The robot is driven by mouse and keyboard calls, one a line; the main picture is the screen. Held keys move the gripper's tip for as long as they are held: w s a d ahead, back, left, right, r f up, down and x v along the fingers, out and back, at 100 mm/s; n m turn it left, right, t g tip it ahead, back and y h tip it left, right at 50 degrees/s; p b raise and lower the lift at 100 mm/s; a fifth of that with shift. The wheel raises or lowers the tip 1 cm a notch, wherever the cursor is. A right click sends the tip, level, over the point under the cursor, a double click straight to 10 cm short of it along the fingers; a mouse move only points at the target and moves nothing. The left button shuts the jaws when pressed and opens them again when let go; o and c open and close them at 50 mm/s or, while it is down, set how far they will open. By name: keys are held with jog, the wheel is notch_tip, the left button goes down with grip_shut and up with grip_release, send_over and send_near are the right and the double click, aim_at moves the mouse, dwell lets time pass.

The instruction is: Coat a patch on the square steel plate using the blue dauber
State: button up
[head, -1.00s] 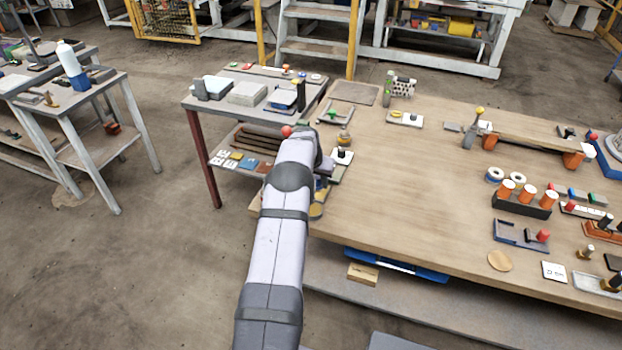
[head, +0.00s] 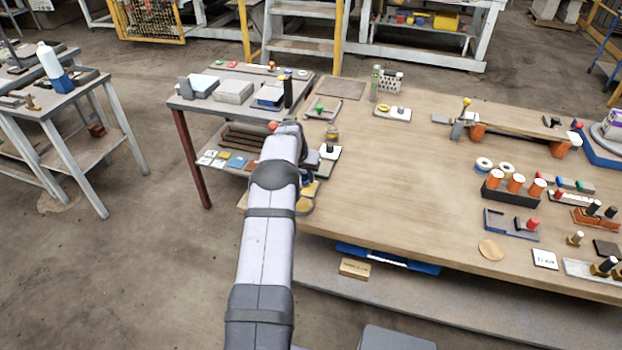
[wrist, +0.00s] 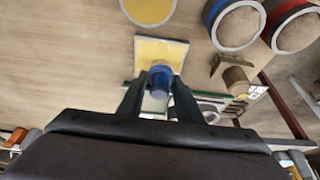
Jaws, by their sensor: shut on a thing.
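My gripper (wrist: 160,98) is shut on the blue dauber (wrist: 160,78), seen in the wrist view as a short blue cylinder between the two dark fingers. Just past the dauber is a square piece with a yellow face and pale rim (wrist: 158,52); whether they touch, I cannot tell. I cannot say for sure that this piece is the square steel plate. In the head view my arm hides most of the gripper at the left end of the wooden table, where a yellow patch (head: 310,188) shows beside it.
The wrist view shows a yellow disc (wrist: 148,8), a blue-rimmed round piece (wrist: 236,24) and a brass-coloured piece (wrist: 236,78) close by. A grey side table (head: 300,78) with boxes stands left of the wooden table (head: 400,165), whose middle is clear.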

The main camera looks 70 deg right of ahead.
jog(key=w, duration=0.3)
jog(key=shift+w+b, duration=0.15)
jog(key=shift+b, duration=0.2)
notch_tip(320, 180, up, 8)
jog(key=p, duration=0.4)
